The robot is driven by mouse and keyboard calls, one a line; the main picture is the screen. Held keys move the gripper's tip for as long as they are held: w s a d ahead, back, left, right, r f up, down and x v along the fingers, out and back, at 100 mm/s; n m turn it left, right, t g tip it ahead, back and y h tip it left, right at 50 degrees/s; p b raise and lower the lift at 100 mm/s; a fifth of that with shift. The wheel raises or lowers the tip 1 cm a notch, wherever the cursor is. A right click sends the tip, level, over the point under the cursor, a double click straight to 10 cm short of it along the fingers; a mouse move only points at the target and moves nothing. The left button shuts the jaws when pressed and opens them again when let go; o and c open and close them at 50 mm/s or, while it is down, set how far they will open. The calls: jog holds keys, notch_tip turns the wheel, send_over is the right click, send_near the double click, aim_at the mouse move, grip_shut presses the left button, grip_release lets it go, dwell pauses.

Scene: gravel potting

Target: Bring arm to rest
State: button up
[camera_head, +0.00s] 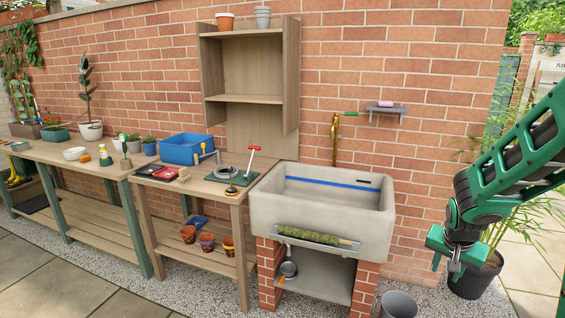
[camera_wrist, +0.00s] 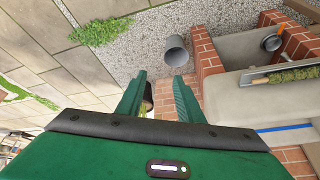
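My arm reaches in from the right edge in the head view, with my green gripper (camera_head: 446,264) hanging down in front of the potted bamboo. In the wrist view the two green fingers of my gripper (camera_wrist: 160,76) stand apart with nothing between them. Gravel and a dark plant pot (camera_wrist: 148,97) show beyond the gap. My gripper appears to touch nothing.
A stone sink (camera_head: 322,207) on brick piers stands left of my gripper. A grey bucket (camera_head: 399,305) stands on the gravel below; it also shows in the wrist view (camera_wrist: 176,51). The bamboo's pot (camera_head: 475,276) is behind my gripper. Potting benches (camera_head: 198,192) line the wall further left.

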jog(key=s+a+r+g+y, duration=0.1)
jog(key=s+r, duration=0.2)
jog(key=s, duration=0.6)
jog(key=s+a+r+n+g+y, duration=0.1)
jog(key=s+r, duration=0.2)
jog(key=s, duration=0.7)
jog(key=s+a+r+n+g+y, duration=0.1)
jog(key=s+r, duration=0.2)
jog(key=s, duration=0.7)
jog(key=shift+s+a+r+g, duration=0.2)
jog(key=shift+a+r+g, duration=0.15)
jog(key=shift+g, duration=0.05)
